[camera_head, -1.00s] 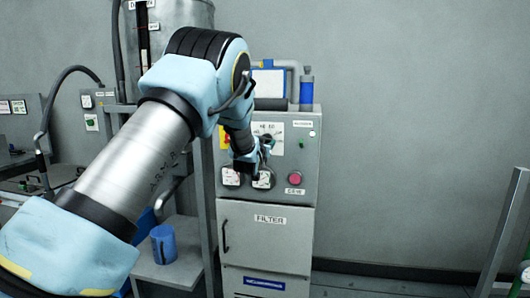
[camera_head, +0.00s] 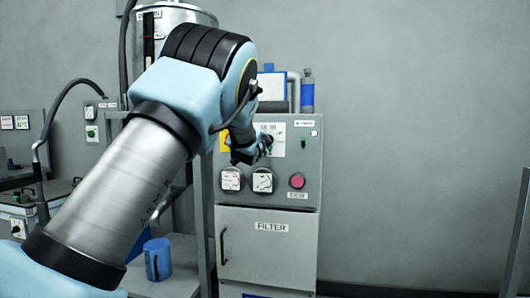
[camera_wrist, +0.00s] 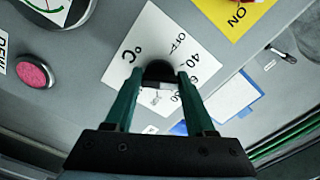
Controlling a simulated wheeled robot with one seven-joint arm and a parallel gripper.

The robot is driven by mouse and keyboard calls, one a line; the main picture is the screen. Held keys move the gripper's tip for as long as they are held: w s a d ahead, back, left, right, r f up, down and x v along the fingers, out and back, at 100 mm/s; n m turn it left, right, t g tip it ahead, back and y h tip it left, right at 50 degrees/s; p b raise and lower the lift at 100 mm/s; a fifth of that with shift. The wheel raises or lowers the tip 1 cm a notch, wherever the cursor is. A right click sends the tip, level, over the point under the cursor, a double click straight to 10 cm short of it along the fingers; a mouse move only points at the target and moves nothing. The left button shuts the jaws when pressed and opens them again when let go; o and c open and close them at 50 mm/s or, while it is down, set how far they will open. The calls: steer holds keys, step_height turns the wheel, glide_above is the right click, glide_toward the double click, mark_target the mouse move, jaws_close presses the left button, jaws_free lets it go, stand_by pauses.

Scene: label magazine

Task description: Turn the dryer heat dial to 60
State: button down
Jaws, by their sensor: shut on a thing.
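The heat dial is a black knob (camera_wrist: 160,70) on a white scale plate (camera_wrist: 127,57) marked °C, OFF and 40, with further numbers partly covered by my gripper. My gripper (camera_wrist: 160,76) has one green finger on each side of the knob and is shut on it. I cannot tell which mark the dial points at. In the head view my gripper (camera_head: 262,147) is at the upper part of the grey dryer panel (camera_head: 312,165), in front of the white plate (camera_head: 277,129).
Below the dial are two round gauges (camera_head: 231,179) (camera_head: 262,180) and a pink button (camera_head: 297,181). A yellow ON plate (camera_wrist: 238,18) is close beside the dial. A blue bottle (camera_head: 307,95) stands on top. A FILTER door (camera_head: 265,250) is below. The wall side at right is clear.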

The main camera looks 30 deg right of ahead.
steer(key=shift+m+b, duration=0.9)
steer(key=shift+m, duration=0.2)
steer(key=shift+c, duration=1.2)
jaws_free()
steer(key=b+v, duration=0.3)
steer(key=v, duration=0.8)
steer(key=shift+w, duration=0.1)
